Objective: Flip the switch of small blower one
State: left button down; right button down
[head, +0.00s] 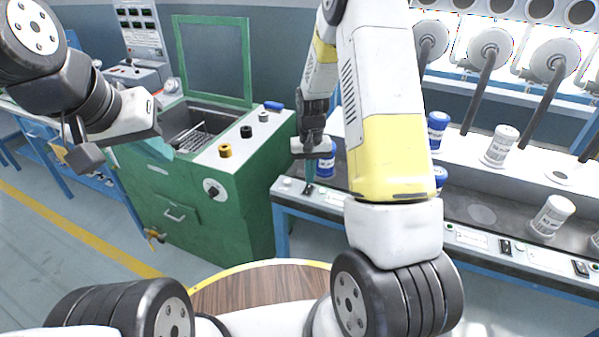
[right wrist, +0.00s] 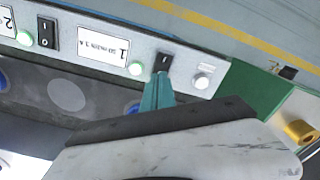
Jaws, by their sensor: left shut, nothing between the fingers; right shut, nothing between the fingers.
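The bench's front panel runs across the right wrist view, with a label marked 1 (right wrist: 103,47). In the head view my right gripper (head: 307,178) points down at the panel's left end, just above the switch (head: 309,190). My left gripper (head: 168,154) is shut and empty by the green cabinet.
Another black switch (right wrist: 47,33) sits by the label marked 2. A white knob (right wrist: 203,78) is on the other side of the first switch. Blue-lidded jars (head: 325,165) and white jars (head: 552,215) stand on the bench. The green cabinet (head: 240,195) stands left of it.

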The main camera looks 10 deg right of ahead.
jog(key=shift+f, duration=0.95)
dwell(0.7)
jog(key=shift+r, duration=3.55)
jog(key=s+a+r+t+y, duration=0.1)
jog(key=s+r, duration=0.4)
jog(key=r, duration=0.3)
jog(key=s+r+t, duration=0.2)
jog(key=s+r, duration=0.2)
jog(key=r, duration=0.5)
jog(key=s+r+t, duration=0.1)
jog(key=s+r, duration=0.2)
jog(key=s, duration=0.4)
jog(key=s+a+r+n+t+y, duration=0.1)
jog(key=s+r, duration=0.3)
jog(key=s, duration=0.4)
jog(key=shift+s+t, duration=0.15)
jog(key=shift+t, duration=0.45)
jog(key=shift+a+r, duration=0.1)
